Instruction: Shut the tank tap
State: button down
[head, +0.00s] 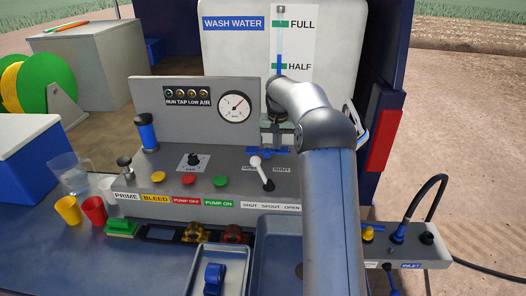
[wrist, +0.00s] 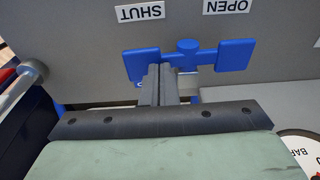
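The tank tap has a blue two-winged handle (wrist: 235,55) with a round hub, between the SHUT label (wrist: 141,12) and the OPEN label (wrist: 228,6), which both read upside down in the wrist view. The handle lies crosswise, its wings pointing left and right. My gripper (wrist: 160,72) has its dark fingers close together with no gap that I can make out. The fingertips overlap the inner part of the left wing; whether they touch it I cannot tell. In the head view the blue handle (head: 262,152) shows below my wrist, and my arm hides part of the tap area.
A white tank with a level gauge (head: 280,45) stands behind. On the panel are a white-handled spout lever (head: 262,172), coloured buttons and a pressure dial (head: 235,107). Cups (head: 93,209), a jug (head: 67,172) and trays are in front. A hose fitting (head: 397,234) is at right.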

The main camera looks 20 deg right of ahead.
jog(key=shift+f, duration=0.35)
jog(key=shift+r, duration=0.15)
notch_tip(320, 180, up, 7)
jog(key=p, duration=0.5)
jog(key=shift+p, duration=0.4)
